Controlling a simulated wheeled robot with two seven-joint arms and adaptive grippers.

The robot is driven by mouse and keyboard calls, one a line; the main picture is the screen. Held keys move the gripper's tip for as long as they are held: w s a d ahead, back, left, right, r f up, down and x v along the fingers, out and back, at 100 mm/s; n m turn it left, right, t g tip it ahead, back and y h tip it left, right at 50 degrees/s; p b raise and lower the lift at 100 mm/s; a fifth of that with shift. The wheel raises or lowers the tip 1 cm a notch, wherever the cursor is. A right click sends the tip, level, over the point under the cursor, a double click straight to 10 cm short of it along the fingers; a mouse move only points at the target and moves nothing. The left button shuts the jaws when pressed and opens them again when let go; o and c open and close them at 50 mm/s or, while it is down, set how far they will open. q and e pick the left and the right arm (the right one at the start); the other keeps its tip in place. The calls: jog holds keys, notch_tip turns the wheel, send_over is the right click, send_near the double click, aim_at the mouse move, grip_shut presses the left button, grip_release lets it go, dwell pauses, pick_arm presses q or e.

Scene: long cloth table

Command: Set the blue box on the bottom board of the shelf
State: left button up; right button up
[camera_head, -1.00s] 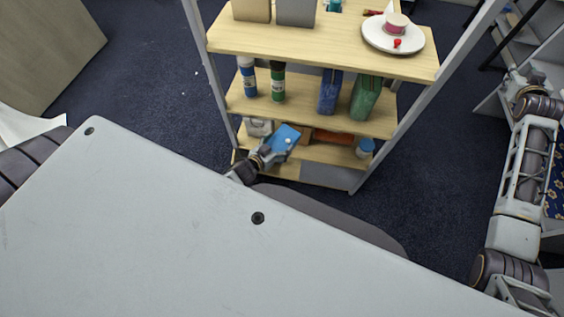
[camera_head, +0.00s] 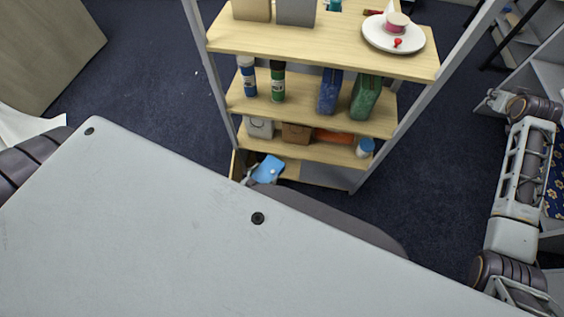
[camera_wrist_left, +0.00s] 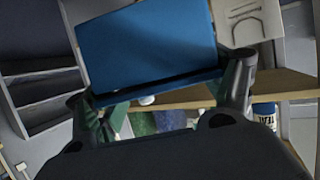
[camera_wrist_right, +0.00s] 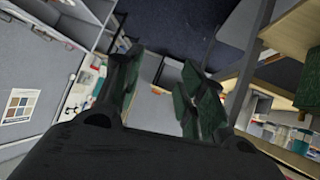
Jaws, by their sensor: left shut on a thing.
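The blue box (camera_head: 268,169) is low at the left front of the shelf, below the board with the white box, near the bottom board (camera_head: 291,170). My left gripper (camera_wrist_left: 160,80) is shut on it; in the left wrist view the box (camera_wrist_left: 148,42) sits between the two fingers. In the head view that gripper is mostly hidden behind the grey surface in front. I cannot tell whether the box touches the bottom board. My right gripper (camera_wrist_right: 160,75) is open and empty, with its fingers apart in the right wrist view.
The board above holds a white box (camera_head: 260,127), a brown box (camera_head: 296,132), an orange thing (camera_head: 334,137) and a blue-lidded jar (camera_head: 365,147). Bottles and bags stand higher, and a white plate (camera_head: 378,38) lies on top. Dark carpet (camera_head: 420,170) is free right of the shelf.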

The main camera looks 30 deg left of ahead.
jog(key=s+a+f+g+y+b, duration=0.1)
jog(key=s+a+f+b, duration=0.45)
jog(key=f, duration=0.55)
jog(key=s+a+f+n+g+y+b, duration=0.1)
jog(key=s+a+f+b, duration=0.3)
jog(key=s+f, duration=0.5)
jog(key=s+a+f+b, duration=0.4)
jog(key=f+b, duration=0.1)
jog(key=f, duration=0.8)
jog(key=s+a+f+g+y+b, duration=0.1)
jog(key=s+a+f+b, duration=0.3)
jog(key=s+f+b, duration=0.3)
jog(key=s+a+f+g+y+b, duration=0.1)
jog(key=s+a+f+b, duration=0.3)
jog(key=s+f+b, duration=0.3)
jog(key=s+a+f+g+y+b, duration=0.1)
jog(key=s+a+f+b, duration=0.4)
jog(key=s+f, duration=0.7)
jog(key=shift+s+b, duration=1)
jog(key=shift+s, duration=0.85)
